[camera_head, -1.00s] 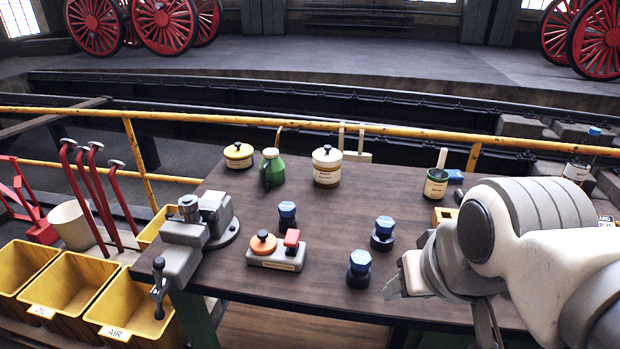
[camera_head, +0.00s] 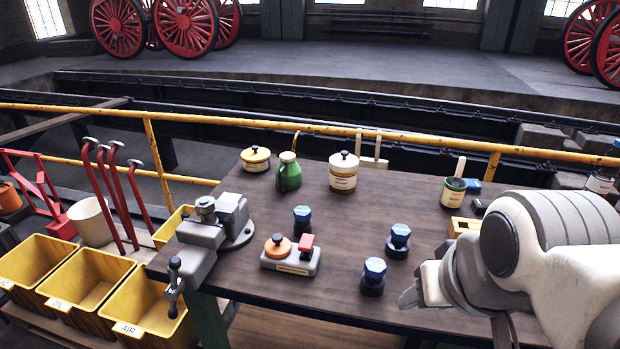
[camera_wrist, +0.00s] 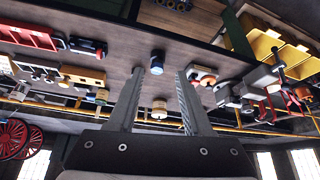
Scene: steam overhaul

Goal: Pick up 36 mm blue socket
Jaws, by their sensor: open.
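Three dark sockets with blue hexagonal tops stand upright on the wooden bench: a back left one (camera_head: 302,219), a right one (camera_head: 398,240) and a front one (camera_head: 374,277). Their sizes cannot be read, so I cannot tell which is 36 mm. My gripper (camera_head: 408,298) is at the bench's front right, just right of the front socket in the head view, its fingers mostly hidden. In the wrist view my gripper (camera_wrist: 160,72) is open and empty. One blue-topped socket (camera_wrist: 157,62) shows between the finger lines, apart from both fingers.
A grey vise (camera_head: 208,235) is at the bench's left. A grey block with an orange knob and red part (camera_head: 290,258) is left of the front socket. Tins (camera_head: 343,176), a green can (camera_head: 288,176) and a brush pot (camera_head: 453,190) stand behind. Yellow bins (camera_head: 85,280) are left.

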